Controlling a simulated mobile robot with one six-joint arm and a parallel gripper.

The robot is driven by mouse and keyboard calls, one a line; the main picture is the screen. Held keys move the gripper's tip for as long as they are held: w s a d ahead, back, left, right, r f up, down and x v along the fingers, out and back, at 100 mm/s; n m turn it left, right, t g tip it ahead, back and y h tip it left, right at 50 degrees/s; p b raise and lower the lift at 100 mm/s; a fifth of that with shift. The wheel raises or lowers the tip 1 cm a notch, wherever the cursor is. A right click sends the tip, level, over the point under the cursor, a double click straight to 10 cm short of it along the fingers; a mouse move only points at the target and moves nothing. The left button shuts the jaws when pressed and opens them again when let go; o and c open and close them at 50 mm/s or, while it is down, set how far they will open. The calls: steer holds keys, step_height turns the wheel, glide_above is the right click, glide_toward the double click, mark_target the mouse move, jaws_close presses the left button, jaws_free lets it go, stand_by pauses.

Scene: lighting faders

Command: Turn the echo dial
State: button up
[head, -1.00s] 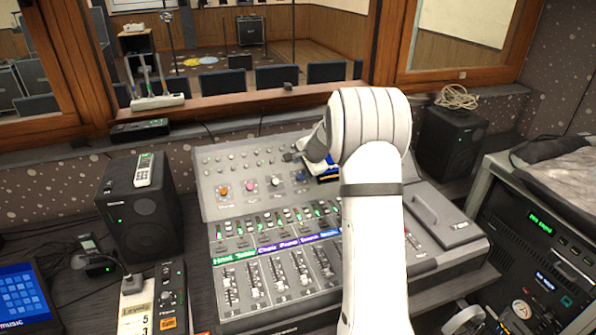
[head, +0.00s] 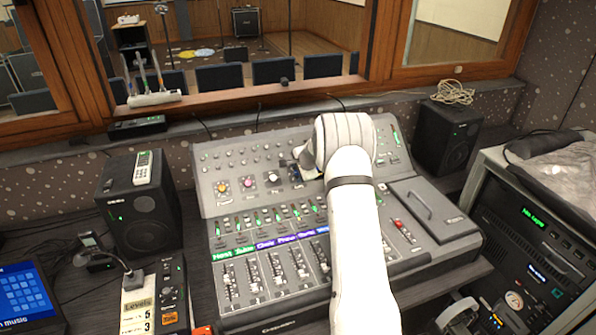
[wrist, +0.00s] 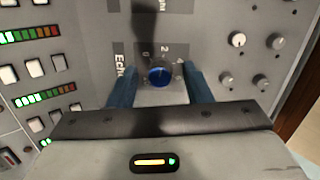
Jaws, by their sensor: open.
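The echo dial (wrist: 160,76) is a blue knob on a grey panel, with the word "Echo" to its left and marks 0, 2 and 4 around it. My gripper (wrist: 159,72) is open, with one blue finger on each side of the dial and a visible gap at each side. How far the fingers reach down toward the panel is hard to tell. In the head view my gripper (head: 297,164) is over the upper part of the mixing console (head: 207,200), and my arm hides the dial there.
Orange (head: 222,187), pink (head: 248,181) and white (head: 273,177) dials sit left of my gripper. Several faders (head: 278,267) fill the console's lower part. Small knobs (wrist: 237,39) and lit meters (wrist: 45,97) flank the dial. Speakers (head: 145,215) stand beside the console.

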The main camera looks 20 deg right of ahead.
steer(key=shift+c, duration=0.6)
jaws_close()
steer(key=shift+m, duration=0.3)
steer(key=m+b, duration=0.2)
steer(key=m, duration=0.2)
steer(key=shift+f, duration=0.1)
steer(key=m+t, duration=0.1)
steer(key=m, duration=0.4)
steer(key=shift+m, duration=0.3)
steer(key=shift+b, duration=0.3)
